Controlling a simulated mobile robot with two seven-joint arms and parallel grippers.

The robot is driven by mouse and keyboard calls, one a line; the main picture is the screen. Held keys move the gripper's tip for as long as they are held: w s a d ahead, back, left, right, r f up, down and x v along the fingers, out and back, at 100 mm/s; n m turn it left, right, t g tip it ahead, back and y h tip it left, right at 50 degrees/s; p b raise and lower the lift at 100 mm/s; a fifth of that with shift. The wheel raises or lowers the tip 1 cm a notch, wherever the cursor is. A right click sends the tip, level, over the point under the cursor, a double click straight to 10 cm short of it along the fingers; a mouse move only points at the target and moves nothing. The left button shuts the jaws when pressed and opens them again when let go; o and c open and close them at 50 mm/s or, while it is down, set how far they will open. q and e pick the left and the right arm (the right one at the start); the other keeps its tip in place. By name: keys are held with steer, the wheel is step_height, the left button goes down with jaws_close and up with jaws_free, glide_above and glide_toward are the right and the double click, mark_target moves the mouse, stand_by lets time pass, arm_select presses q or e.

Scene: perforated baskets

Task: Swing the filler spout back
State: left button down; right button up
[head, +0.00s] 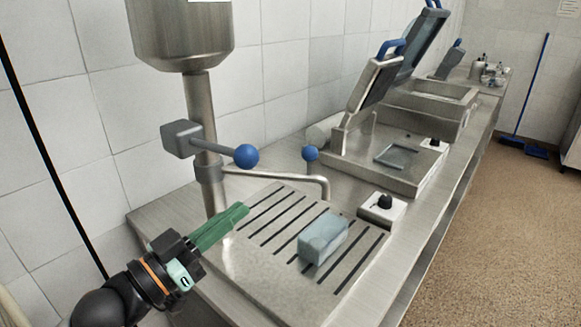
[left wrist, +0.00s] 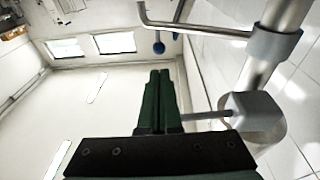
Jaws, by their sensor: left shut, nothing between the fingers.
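The filler spout (head: 280,176) is a thin bent metal pipe on a collar around the upright column. It reaches out to the right over the slotted drain plate, its end bent down. A small blue ball (head: 310,153) stands on a short stem at the spout. The spout (left wrist: 195,29) and its ball (left wrist: 158,47) also show in the left wrist view, which is upside down. My left gripper (head: 240,209) has green fingers, shut and empty, in front of the column and apart from the spout. Its fingertips also show in the left wrist view (left wrist: 160,75). My right gripper is not in view.
A larger blue knob (head: 246,156) on a rod sticks out from a grey block (head: 181,139) above the collar. A blue-grey block (head: 322,238) sits on the drain plate (head: 262,262). A black dial (head: 384,202) stands to the right. A tiled wall stands behind.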

arm_select(q)
steer(key=shift+r, duration=0.3)
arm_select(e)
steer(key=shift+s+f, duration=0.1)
arm_select(q)
steer(key=p, duration=0.2)
glide_toward(303, 157)
steer(key=x, duration=0.7)
steer(key=shift+s+d, duration=0.1)
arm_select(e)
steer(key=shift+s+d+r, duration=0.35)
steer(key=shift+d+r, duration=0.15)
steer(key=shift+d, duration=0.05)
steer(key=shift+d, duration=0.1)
